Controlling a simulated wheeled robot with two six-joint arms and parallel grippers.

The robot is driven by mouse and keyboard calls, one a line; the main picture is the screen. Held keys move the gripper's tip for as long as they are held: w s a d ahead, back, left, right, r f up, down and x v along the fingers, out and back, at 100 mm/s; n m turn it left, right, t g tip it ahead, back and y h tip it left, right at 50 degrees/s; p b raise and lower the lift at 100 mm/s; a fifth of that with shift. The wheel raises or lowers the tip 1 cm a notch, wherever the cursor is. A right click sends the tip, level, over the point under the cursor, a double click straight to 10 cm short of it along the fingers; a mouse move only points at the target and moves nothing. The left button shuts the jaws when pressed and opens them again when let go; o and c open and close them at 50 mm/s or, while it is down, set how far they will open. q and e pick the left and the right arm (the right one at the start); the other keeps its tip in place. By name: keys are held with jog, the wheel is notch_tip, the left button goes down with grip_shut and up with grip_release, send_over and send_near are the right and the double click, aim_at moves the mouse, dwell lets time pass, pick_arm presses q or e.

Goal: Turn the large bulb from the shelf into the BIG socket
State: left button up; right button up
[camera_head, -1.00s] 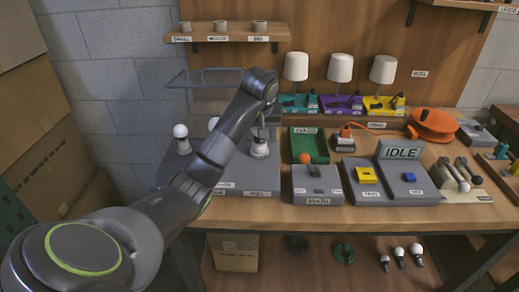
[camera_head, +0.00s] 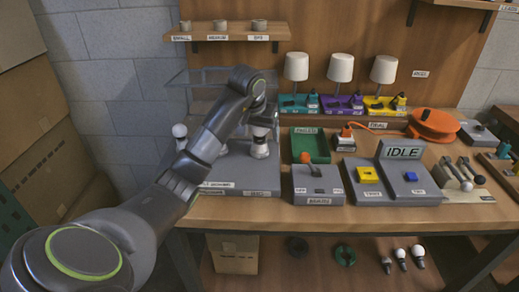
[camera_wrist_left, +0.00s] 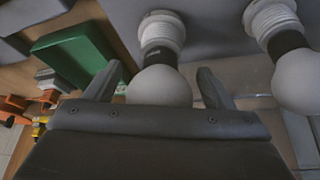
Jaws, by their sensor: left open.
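In the left wrist view a white round bulb (camera_wrist_left: 160,88) with a dark neck stands in a white ridged socket (camera_wrist_left: 162,30). My left gripper (camera_wrist_left: 160,76) is open, with one finger on each side of this bulb's globe. In the head view my left gripper (camera_head: 262,122) is over the BIG socket (camera_head: 260,149) at the right of the grey socket board (camera_head: 232,180), and it largely hides the bulb there. A second bulb (camera_wrist_left: 298,80) stands in a neighbouring socket in the wrist view. My right gripper is not in view.
A green tray (camera_head: 311,148) and a grey switch box (camera_head: 318,186) lie to the right of the board. A panel reads IDLE (camera_head: 403,152). Another bulb (camera_head: 180,131) stands at the board's left.

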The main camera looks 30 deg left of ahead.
pick_arm(q)
jog(key=p+v, duration=0.1)
jog(key=v, duration=0.3)
jog(key=shift+w+r+p, duration=0.1)
jog(key=shift+r+p, duration=0.05)
jog(key=shift+p, duration=0.25)
jog(key=p+v, duration=1.3)
jog(key=p, duration=0.3)
jog(key=shift+d, duration=0.15)
